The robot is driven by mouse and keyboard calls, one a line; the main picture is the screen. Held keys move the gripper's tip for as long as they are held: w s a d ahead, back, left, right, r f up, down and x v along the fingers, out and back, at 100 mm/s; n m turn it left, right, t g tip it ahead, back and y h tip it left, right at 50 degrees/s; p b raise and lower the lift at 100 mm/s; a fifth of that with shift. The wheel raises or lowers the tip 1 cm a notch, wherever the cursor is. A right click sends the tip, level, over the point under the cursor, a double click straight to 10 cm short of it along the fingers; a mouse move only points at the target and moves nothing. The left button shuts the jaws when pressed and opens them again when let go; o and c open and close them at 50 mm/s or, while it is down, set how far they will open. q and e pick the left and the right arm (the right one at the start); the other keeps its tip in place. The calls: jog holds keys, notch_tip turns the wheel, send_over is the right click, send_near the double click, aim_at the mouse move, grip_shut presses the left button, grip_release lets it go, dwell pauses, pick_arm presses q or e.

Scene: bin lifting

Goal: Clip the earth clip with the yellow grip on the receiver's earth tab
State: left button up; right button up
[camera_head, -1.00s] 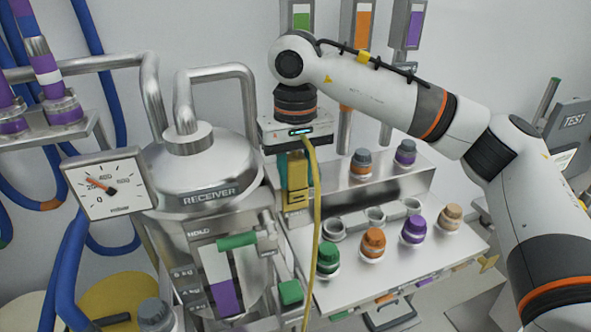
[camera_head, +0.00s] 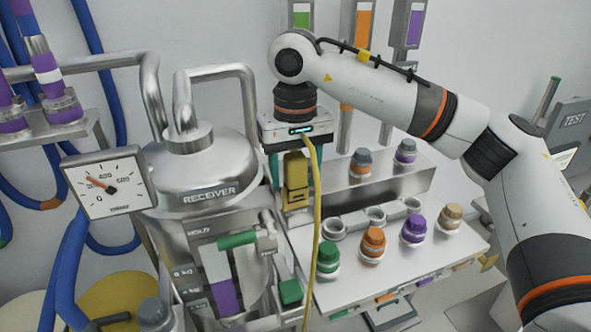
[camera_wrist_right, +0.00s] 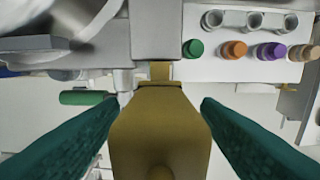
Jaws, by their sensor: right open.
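The earth clip with the yellow grip (camera_head: 296,172) stands upright just right of the receiver (camera_head: 205,176), below my right gripper (camera_head: 295,165). In the right wrist view the yellow grip (camera_wrist_right: 160,130) lies between my right gripper's two teal fingers (camera_wrist_right: 160,120). The fingers are spread, with a gap on each side of the grip. The grip's far end points at a narrow yellowish piece (camera_wrist_right: 161,70) beside a grey block. The earth tab is mostly hidden there, and I cannot tell how the jaws sit on it. My left gripper is out of view.
A yellow cable (camera_head: 318,215) hangs down in front of the clip. A steel shelf (camera_head: 400,262) with green, orange, purple and tan capped fittings is to the right. A green-handled valve (camera_head: 238,240) and a dial gauge (camera_head: 110,183) are to the left.

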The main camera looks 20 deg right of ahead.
jog(key=shift+r, duration=0.45)
notch_tip(320, 180, up, 11)
jog(key=shift+f+b, duration=0.1)
jog(key=shift+b, duration=0.25)
